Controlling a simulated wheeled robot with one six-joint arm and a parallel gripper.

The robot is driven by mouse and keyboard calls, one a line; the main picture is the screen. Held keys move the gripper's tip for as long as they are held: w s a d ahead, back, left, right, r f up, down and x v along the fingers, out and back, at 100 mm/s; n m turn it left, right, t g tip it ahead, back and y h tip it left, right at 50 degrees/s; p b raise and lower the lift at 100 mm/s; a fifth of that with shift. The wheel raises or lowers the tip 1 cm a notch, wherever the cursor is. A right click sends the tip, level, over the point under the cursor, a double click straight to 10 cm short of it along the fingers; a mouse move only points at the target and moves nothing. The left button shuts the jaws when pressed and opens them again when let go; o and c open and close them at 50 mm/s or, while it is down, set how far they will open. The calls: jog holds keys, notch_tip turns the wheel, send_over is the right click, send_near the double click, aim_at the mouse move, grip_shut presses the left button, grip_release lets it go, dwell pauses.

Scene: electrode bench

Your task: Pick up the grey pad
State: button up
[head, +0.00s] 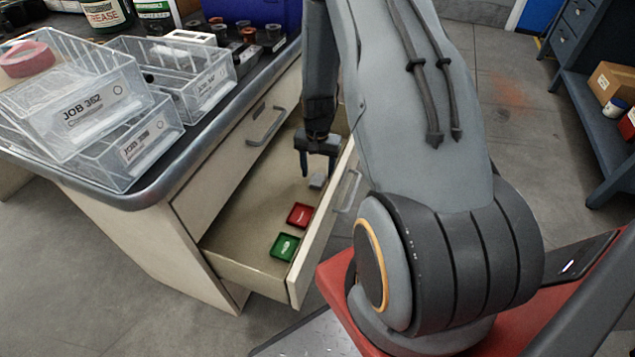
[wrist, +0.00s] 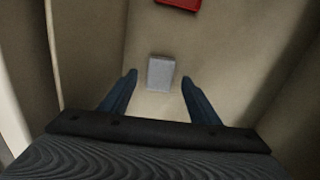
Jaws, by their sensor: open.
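The grey pad (wrist: 161,73) is a small light grey block lying on the beige floor of the open drawer (head: 237,237). In the wrist view it lies between and a little beyond the two blue fingertips, with a gap on each side. My gripper (wrist: 158,78) is open and empty, and nothing touches the pad. In the head view the gripper (head: 318,172) points down into the drawer, and the pad (head: 317,181) shows just below it, partly hidden by a finger.
A red tray (head: 300,215) and a green tray (head: 285,246) sit in the drawer nearer its other end. The drawer front (head: 318,232) and side walls enclose the gripper. Clear bins (head: 85,110) stand on the bench above.

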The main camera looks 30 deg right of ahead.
aim_at(318, 178)
jog(key=shift+f, duration=0.9)
jog(key=c, duration=1.1)
jog(key=shift+r, duration=0.1)
notch_tip(318, 178, up, 10)
jog(key=p, duration=0.1)
jog(key=shift+p, duration=0.35)
